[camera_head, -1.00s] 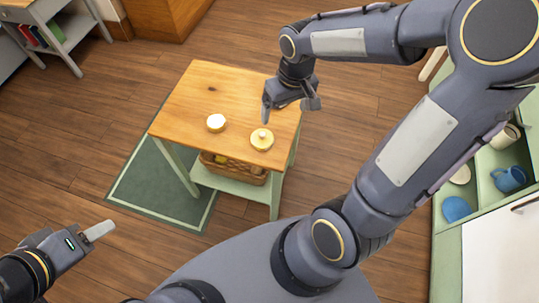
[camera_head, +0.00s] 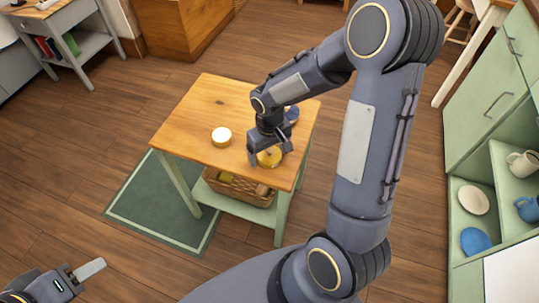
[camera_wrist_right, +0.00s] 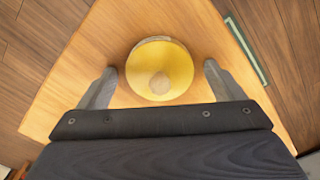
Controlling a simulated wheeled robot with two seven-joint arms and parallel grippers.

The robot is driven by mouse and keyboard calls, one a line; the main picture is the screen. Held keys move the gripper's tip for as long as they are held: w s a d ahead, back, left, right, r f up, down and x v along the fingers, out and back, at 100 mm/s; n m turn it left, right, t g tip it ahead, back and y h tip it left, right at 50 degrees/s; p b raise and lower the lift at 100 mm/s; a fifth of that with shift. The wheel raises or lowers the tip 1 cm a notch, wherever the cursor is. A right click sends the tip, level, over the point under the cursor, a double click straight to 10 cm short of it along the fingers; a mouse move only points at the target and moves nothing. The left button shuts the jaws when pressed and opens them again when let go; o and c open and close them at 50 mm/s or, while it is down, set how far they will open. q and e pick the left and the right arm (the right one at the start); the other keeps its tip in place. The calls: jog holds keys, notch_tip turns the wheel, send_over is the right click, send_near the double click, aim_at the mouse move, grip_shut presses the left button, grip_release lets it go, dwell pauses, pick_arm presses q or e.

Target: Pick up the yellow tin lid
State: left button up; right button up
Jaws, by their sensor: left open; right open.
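My left gripper (camera_head: 88,270) is open and empty over the floor at the lower left.
A round tin with a white top (camera_head: 221,136) stands left of the lid on the table (camera_head: 205,105). A dark blue thing (camera_head: 292,114) is partly hidden behind my right arm. A wicker basket (camera_head: 236,186) sits on the lower shelf. Green shelving (camera_head: 470,172) with crockery is at right.

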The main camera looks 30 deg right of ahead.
jog(key=c, duration=1.1)
